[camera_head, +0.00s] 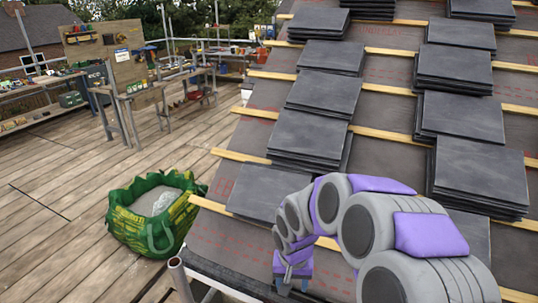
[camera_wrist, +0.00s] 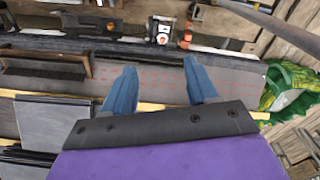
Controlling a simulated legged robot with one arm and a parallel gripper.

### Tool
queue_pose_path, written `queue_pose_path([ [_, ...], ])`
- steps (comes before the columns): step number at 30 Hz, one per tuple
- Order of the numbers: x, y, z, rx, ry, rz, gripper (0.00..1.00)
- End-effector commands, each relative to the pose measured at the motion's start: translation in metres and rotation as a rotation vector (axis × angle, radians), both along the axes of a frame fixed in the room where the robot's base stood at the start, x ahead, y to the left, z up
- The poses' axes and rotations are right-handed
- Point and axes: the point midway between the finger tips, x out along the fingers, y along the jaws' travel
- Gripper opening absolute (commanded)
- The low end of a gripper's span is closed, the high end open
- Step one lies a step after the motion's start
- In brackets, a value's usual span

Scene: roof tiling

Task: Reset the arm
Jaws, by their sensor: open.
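My gripper (camera_head: 293,284) hangs at the end of my grey and purple arm, pointing down over the lower edge of the roof in the head view. The arm arches across the lower right of that view. In the wrist view, the two blue fingers of my gripper (camera_wrist: 158,78) stand apart with nothing between them. Beyond them are the dark roof underlay (camera_wrist: 235,75) with red print and the roof's edge.
Stacks of dark slate tiles (camera_head: 326,94) rest on wooden battens (camera_head: 381,89) up the roof. A green bag (camera_head: 155,213) with grey contents stands on the plank deck (camera_head: 60,215) left of the roof. Workbenches and a tool board (camera_head: 112,52) stand behind; much of the deck is clear.

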Motion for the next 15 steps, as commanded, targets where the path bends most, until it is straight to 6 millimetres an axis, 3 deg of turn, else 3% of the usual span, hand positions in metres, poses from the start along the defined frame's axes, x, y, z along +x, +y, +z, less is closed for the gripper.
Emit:
queue_pose_path([
  [1, -0.012, -0.007, 0.015, -0.002, 0.000, 0.009, 0.58],
  [6, -0.060, -0.028, 0.050, -0.016, 0.038, 0.045, 0.58],
  [15, -0.154, -0.061, 0.094, -0.024, 0.107, 0.085, 0.58],
])
